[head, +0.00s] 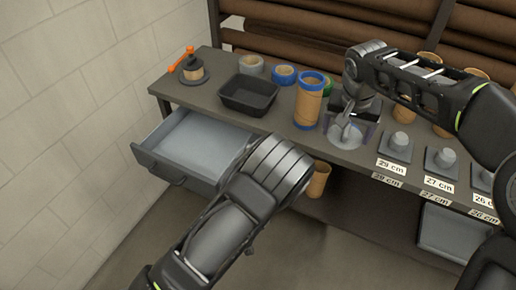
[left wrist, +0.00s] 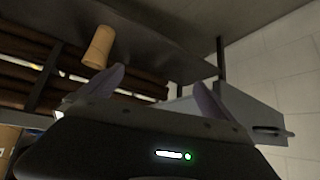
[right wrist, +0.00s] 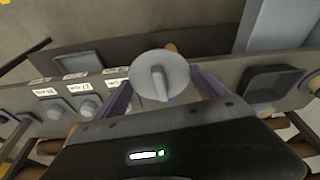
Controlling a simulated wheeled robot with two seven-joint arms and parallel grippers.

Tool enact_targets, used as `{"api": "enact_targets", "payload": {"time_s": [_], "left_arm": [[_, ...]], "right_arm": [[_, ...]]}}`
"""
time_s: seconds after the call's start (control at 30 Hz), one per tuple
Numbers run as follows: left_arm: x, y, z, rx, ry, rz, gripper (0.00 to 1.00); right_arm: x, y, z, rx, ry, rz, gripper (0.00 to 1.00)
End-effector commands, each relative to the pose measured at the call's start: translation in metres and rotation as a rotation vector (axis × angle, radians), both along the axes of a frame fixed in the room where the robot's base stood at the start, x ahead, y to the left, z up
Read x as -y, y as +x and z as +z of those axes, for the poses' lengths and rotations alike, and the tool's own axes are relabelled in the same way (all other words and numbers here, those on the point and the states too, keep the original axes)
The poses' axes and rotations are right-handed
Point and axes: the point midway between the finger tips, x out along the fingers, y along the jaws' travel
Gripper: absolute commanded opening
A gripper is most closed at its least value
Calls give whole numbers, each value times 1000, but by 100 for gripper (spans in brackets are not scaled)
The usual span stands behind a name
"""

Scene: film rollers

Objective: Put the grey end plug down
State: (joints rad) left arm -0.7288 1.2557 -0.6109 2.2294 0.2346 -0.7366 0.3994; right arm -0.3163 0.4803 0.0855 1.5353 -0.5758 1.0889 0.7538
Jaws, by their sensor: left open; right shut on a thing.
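The grey end plug (head: 345,137) is a round disc with a knob, near the bench's front edge in the head view. My right gripper (head: 346,124) is shut on it from above. In the right wrist view the plug's disc and knob (right wrist: 160,78) show between the fingers (right wrist: 160,97). I cannot tell whether the plug touches the bench top. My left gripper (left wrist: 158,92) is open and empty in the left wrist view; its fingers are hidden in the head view.
A brown tube with blue rings (head: 308,100) stands left of the plug. A black tray (head: 249,95), tape rolls (head: 284,74) and an orange-handled tool (head: 188,67) lie farther left. Labelled plug stands (head: 397,146) are on the right. A drawer (head: 190,148) is open.

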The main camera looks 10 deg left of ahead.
Motion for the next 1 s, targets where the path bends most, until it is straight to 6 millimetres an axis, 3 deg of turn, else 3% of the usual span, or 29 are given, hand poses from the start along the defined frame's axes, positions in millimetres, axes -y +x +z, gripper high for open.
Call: {"api": "enact_targets", "payload": {"time_s": [0.1, 0.2, 0.3, 0.4, 0.6, 0.9, 1.0], "left_arm": [[-8, -72, -43, -231, -70, 52, 100], [6, -134, -62, -421, -164, 56, 100], [28, -178, -60, -553, -266, 27, 100], [48, -204, -50, -632, -353, -11, 100], [69, -225, -33, -690, -444, -68, 100], [71, -227, -31, -695, -453, -78, 100], [71, -227, -31, -695, -453, -77, 93]], "right_arm": [[31, -7, -21, -4, -1, 29, 34], [57, -17, -42, -6, 0, 63, 34], [79, -29, -59, -3, 2, 94, 34], [94, -40, -73, -2, 5, 119, 34], [109, -52, -87, 1, 8, 147, 34], [110, -54, -88, 1, 9, 151, 34], [110, -54, -88, 1, 9, 151, 34]]}}
